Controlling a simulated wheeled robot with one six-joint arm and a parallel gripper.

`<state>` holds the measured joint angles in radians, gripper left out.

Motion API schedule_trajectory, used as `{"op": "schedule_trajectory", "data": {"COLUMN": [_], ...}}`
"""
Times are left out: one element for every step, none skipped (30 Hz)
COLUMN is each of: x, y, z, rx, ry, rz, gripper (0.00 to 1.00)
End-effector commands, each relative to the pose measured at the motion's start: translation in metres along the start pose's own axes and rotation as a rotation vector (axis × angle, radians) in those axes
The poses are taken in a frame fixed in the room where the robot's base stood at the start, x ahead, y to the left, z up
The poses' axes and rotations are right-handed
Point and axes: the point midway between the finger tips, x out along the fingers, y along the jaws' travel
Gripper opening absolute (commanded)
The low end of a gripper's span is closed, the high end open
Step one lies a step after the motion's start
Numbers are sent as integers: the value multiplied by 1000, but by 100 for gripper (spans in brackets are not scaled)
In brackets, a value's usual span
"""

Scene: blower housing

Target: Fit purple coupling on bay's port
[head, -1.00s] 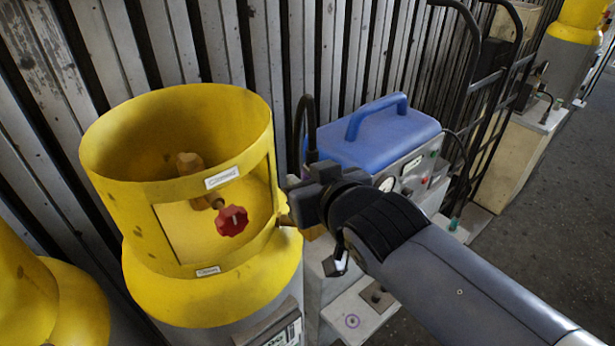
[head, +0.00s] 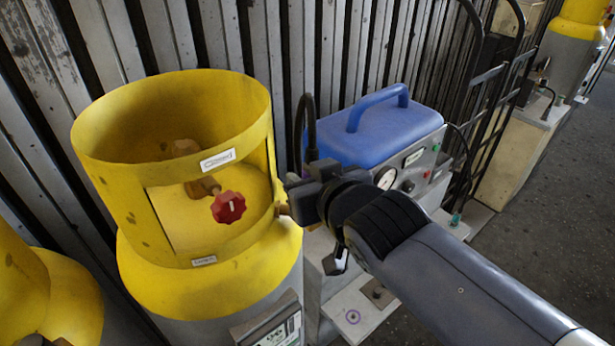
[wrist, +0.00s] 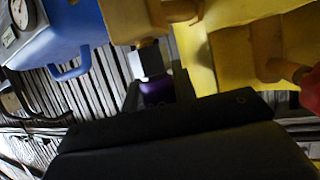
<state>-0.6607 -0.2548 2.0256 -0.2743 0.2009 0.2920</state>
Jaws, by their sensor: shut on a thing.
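The purple coupling (wrist: 157,91) shows in the wrist view between the dark fingers of my gripper (wrist: 158,98). My gripper is shut on it, with a dark and pale block (wrist: 148,62) just beyond it. A brass fitting (wrist: 150,42) lies close beyond that block; I cannot tell whether they touch. In the head view my gripper (head: 292,190) is at the right side of the yellow collar (head: 110,205) of a gas cylinder. A small brass stub (head: 284,209) shows below the gripper tip.
The cylinder has a red knob (head: 228,207) inside its collar. A blue-topped machine (head: 385,137) with a gauge stands behind my gripper, and a black hose (head: 309,125) rises beside it. Slatted wall stands behind.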

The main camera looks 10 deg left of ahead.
Motion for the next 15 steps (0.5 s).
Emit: {"op": "schedule_trajectory", "data": {"x": [1, 1, 1, 2, 2, 2, 2, 2, 2, 2, 2, 2, 2, 2, 2], "y": [0, 0, 0, 0, 0, 0, 0, 0, 0, 0, 0, 0, 0, 0, 0], "z": [2, 2, 3, 4, 4, 5, 5, 5, 5, 4, 4, 4, 4, 5, 5], "rx": [0, 0, 0, 0, 0, 0, 0, 0, 0, 0, 0, 0, 0, 0, 0], "ry": [2, 2, 2, 2, 2, 2, 2, 2, 2, 2, 2, 2, 1, 1, 1], "rz": [0, 0, 0, 0, 0, 0, 0, 0, 0, 0, 0, 0, 0, 0, 0], "gripper": [0, 0, 0, 0, 0, 0, 0, 0, 27, 29, 32, 35, 38, 40, 43]}}
